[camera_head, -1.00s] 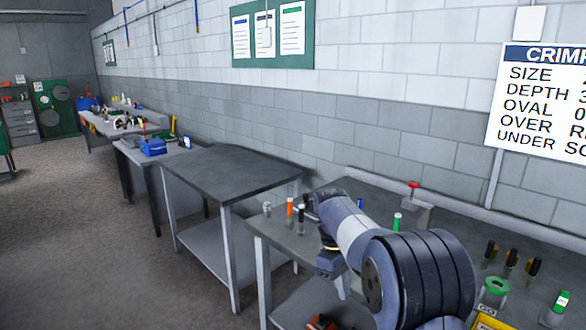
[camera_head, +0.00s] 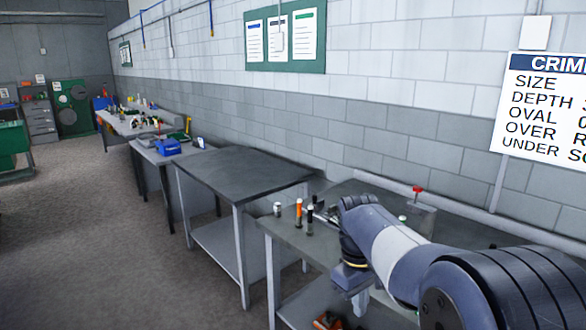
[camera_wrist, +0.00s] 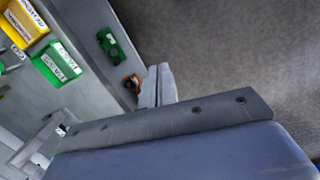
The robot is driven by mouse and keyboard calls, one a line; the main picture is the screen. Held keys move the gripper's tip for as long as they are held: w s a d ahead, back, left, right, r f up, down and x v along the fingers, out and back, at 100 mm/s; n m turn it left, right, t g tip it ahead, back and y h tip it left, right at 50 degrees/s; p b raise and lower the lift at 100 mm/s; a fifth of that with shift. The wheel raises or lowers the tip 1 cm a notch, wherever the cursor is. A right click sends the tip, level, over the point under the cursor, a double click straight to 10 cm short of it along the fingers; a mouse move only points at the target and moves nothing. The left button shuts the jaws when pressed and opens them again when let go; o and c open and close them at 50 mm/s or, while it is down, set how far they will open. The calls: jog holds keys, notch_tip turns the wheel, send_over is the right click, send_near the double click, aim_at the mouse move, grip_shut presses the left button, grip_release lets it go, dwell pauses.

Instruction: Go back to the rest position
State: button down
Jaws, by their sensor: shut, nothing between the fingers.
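My gripper shows in the wrist view (camera_wrist: 157,86) as two pale grey fingers lying side by side, shut and empty. In the head view my arm reaches in from the lower right, and the gripper (camera_head: 360,300) points down near the front edge of the right-hand workbench (camera_head: 290,235). The arm hides much of that bench. No part of the gripper appears to touch an object.
An orange-topped tube (camera_head: 298,212), a black one (camera_head: 310,220) and a silver piece (camera_head: 277,209) stand on the bench. An empty dark table (camera_head: 240,172) is beside it. The wrist view shows a yellow bin (camera_wrist: 25,22) and a green bin (camera_wrist: 57,64). Open floor lies left.

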jog(key=s+d+r+m+t+p, duration=0.1)
jog(key=s+m+p, duration=0.2)
jog(key=s, duration=0.6)
jog(key=s+r+m+t+y+p, duration=0.1)
jog(key=s+r+m+t+p, duration=0.1)
jog(key=s, duration=0.7)
jog(key=shift+s+d+m+p, duration=0.35)
jog(key=shift+s+m+p, duration=0.05)
jog(key=shift+p, duration=0.15)
jog(key=shift+s+r, duration=0.1)
